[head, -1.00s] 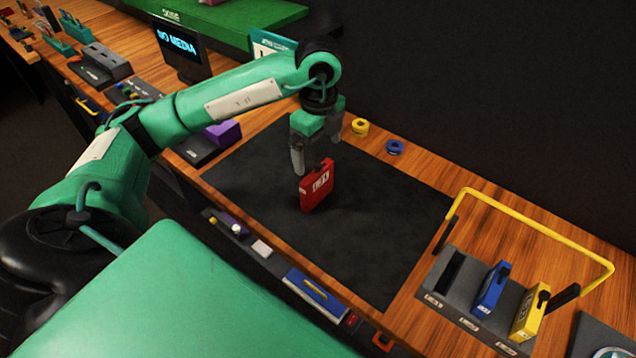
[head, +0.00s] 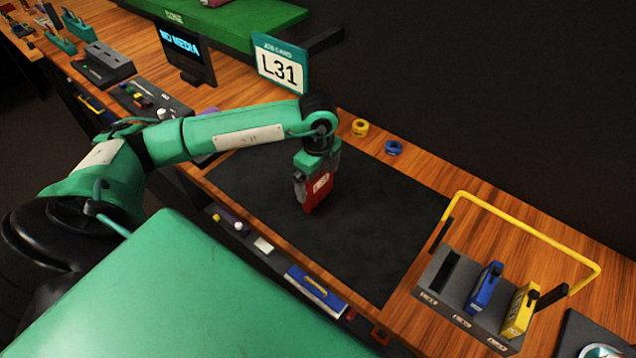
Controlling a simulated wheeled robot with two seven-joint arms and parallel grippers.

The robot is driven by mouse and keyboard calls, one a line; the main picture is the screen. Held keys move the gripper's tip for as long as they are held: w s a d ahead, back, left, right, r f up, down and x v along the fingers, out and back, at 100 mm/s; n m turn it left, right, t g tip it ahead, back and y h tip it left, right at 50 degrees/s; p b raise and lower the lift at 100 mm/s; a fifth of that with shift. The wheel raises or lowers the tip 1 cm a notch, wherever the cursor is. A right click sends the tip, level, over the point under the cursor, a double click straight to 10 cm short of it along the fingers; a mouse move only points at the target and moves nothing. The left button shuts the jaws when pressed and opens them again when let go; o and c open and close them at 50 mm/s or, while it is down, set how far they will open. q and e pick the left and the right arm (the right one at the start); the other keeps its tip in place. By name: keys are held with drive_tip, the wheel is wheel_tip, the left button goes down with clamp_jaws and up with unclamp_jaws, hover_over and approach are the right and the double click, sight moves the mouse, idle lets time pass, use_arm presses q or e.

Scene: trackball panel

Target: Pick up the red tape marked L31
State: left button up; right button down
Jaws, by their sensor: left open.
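The red tape (head: 318,192) stands upright on the black mat (head: 375,215). It carries a white label too small to read surely. My left gripper (head: 317,180) points down over it from above, with its fingers around the tape's upper part. The jaws are open; whether a finger touches the tape I cannot tell. The tape's top is hidden by the gripper. A job card (head: 280,68) reading L31 stands behind my left arm. My right gripper is not in view.
Yellow (head: 360,127) and blue (head: 394,148) rolls lie by the mat's back edge. The mat's right part is clear.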

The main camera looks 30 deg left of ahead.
use_arm(q)
drive_tip(key=c, duration=0.9)
drive_tip(key=shift+r, duration=0.1)
